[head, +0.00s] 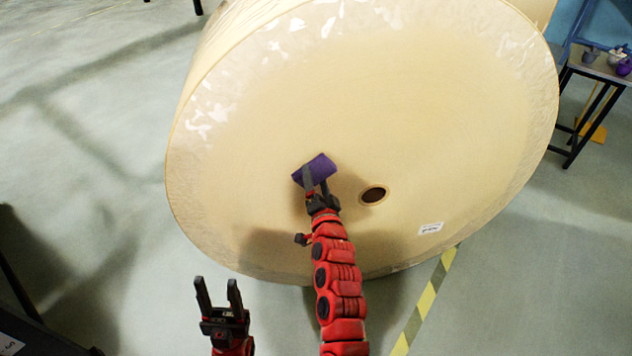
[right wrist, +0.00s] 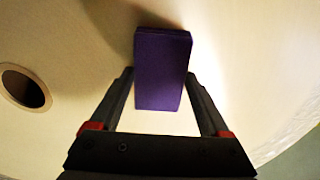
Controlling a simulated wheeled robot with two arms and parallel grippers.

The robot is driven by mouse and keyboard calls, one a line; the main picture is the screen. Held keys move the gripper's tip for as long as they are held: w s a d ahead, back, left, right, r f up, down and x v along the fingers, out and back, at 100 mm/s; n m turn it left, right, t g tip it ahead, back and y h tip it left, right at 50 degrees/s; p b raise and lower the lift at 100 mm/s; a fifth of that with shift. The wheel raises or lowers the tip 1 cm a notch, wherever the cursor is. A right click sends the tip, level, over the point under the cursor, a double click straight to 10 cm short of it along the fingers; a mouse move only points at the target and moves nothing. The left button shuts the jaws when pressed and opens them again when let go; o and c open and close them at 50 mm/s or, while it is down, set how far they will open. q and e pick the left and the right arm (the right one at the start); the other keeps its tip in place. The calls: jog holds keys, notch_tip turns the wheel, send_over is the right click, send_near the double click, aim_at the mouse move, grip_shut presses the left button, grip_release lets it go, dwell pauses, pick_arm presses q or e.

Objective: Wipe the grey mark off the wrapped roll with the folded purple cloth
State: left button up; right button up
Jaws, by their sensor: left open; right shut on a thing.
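The wrapped roll (head: 400,110) is a huge tan disc-faced roll filling the middle of the head view. My right gripper (head: 316,181) is shut on the folded purple cloth (head: 318,168) in front of the roll's flat face, left of the core hole (head: 374,195). In the right wrist view the cloth (right wrist: 162,70) stands between the two fingers, close to the face; I cannot tell whether it touches. No grey mark shows on the visible face; the cloth and gripper hide a small patch. My left gripper (head: 218,284) is open and empty, below the roll's lower left edge.
A small white label (head: 430,228) is on the roll's lower right face. Yellow-and-black floor tape (head: 425,300) runs below it. A dark-legged table (head: 597,68) with small items stands at the right. The floor at left (head: 90,130) is clear.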

aim_at(327, 174)
jog(key=shift+w, duration=0.2)
jog(key=shift+w+d+f+b, duration=0.1)
jog(key=shift+d+f+b, duration=0.1)
jog(key=shift+d+b, duration=0.35)
jog(key=d+b, duration=0.2)
jog(key=shift+w+d+r, duration=0.1)
jog(key=shift+w+d, duration=0.05)
jog(key=shift+d, duration=0.25)
jog(key=shift+w+r, duration=0.1)
jog(key=shift+r, duration=0.05)
jog(key=shift+a+r+p, duration=0.1)
jog(key=shift+a+p, duration=0.25)
jog(key=shift+p, duration=0.1)
jog(key=shift+s+a+r+p, duration=0.1)
jog(key=shift+s+a+p, duration=0.05)
jog(key=shift+a+p, duration=0.45)
jog(key=shift+s+a+p, duration=0.1)
jog(key=shift+a+p, duration=0.4)
jog(key=shift+a, duration=0.55)
